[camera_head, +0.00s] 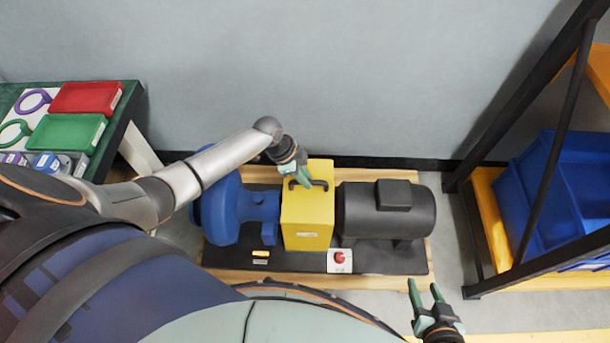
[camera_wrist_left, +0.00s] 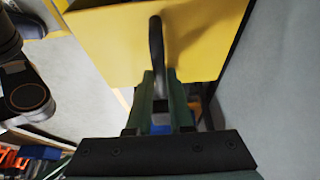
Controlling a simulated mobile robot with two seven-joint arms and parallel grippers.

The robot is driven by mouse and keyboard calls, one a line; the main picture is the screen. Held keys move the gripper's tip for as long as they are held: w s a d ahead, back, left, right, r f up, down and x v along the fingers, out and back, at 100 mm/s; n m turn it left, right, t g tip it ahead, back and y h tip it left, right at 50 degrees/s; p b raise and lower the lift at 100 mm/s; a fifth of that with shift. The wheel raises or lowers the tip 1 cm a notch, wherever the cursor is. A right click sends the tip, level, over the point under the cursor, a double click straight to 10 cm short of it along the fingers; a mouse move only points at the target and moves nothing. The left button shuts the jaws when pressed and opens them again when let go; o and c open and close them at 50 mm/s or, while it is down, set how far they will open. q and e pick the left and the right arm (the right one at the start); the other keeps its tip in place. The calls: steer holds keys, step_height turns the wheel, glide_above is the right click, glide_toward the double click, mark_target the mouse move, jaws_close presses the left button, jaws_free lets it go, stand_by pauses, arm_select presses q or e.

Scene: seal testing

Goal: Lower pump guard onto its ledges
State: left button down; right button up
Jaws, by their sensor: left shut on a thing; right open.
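The pump guard (camera_head: 308,215) is a yellow box with a dark handle on top. In the head view it sits between the blue pump (camera_head: 236,208) and the dark motor (camera_head: 388,210). My left gripper (camera_head: 302,184) is shut on the guard's dark handle. In the left wrist view the yellow guard (camera_wrist_left: 205,45) fills the top, and my left gripper's fingers (camera_wrist_left: 161,100) close around the handle (camera_wrist_left: 156,50). The ledges are hidden, so I cannot tell whether the guard touches them. My right gripper (camera_head: 427,291) is open and empty at the lower right.
The pump and motor stand on a black base on a wooden pallet (camera_head: 290,278). A red button box (camera_head: 340,260) is at the base's front edge. A green table (camera_head: 125,120) with trays is at left. A rack with blue bins (camera_head: 535,190) is at right.

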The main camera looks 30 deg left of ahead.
arm_select(q)
steer(key=shift+w+d+r, duration=0.1)
steer(key=shift+w, duration=0.05)
arm_select(e)
steer(key=shift+s+a+f, duration=0.1)
steer(key=shift+s+f, duration=0.45)
steer(key=shift+s, duration=0.05)
arm_select(q)
steer(key=c, duration=0.7)
jaws_free()
steer(key=shift+c, duration=0.2)
steer(key=shift+s+f, duration=0.25)
step_height(320, 180, up, 9)
steer(key=p, duration=0.8)
steer(key=shift+r+p, duration=0.15)
steer(key=shift+p, duration=0.15)
arm_select(e)
step_height(320, 180, up, 9)
steer(key=shift+w, duration=0.2)
arm_select(q)
steer(key=shift+w, duration=0.1)
